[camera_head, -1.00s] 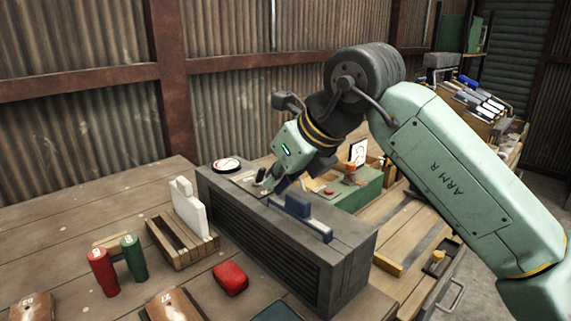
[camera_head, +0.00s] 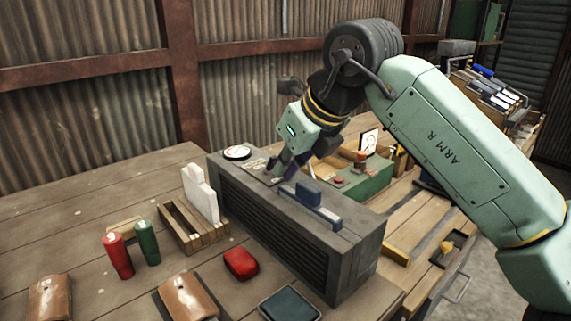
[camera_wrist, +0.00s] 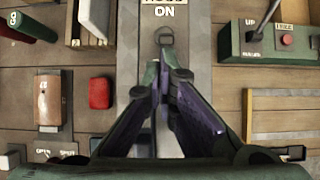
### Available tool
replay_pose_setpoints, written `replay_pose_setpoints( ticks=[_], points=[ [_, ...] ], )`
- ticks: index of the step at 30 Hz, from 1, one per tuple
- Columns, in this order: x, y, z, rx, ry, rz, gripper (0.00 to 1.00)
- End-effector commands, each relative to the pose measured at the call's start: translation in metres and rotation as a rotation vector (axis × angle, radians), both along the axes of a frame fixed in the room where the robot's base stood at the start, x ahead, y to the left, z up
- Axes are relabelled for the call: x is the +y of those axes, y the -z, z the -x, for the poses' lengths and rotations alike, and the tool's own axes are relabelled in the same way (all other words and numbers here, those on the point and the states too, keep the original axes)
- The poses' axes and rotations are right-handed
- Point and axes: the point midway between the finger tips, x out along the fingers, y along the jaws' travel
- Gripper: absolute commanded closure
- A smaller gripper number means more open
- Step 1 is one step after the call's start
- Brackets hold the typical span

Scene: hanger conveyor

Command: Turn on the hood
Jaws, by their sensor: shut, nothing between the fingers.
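The hood (camera_head: 345,243) is a long dark grey box with a louvred side, standing on the wooden bench. A small label plate (camera_head: 253,166) is on its top; in the wrist view the label (camera_wrist: 164,11) ends in "ON". A small ring-shaped dark part (camera_wrist: 164,37) shows just below that label, past the fingertips. My gripper (camera_head: 276,178) points down at the hood's top near the plate. In the wrist view my gripper (camera_wrist: 165,76) has its fingers brought together, with nothing between the tips. I cannot tell whether they touch the hood. A blue-grey handle (camera_head: 312,200) lies on the hood's top.
A round gauge (camera_head: 237,152) sits at the hood's far end. A green box (camera_head: 365,185) with a red knob stands to the right. Red (camera_head: 118,256) and green (camera_head: 148,243) cylinders, a wooden rack (camera_head: 190,232) and a red case (camera_head: 241,264) are on the left.

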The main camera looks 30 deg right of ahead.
Motion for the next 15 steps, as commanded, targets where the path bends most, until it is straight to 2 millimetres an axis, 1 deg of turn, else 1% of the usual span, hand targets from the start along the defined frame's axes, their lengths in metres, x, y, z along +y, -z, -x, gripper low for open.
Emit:
replay_pose_setpoints(
  ticks=[7, 15],
  points=[
    [0.0001, -0.0032, -0.0021, 0.046, 0.001, 0.007, 1.0],
    [0.0004, -0.0062, -0.0046, 0.046, 0.0, 0.006, 1.0]
  ],
)
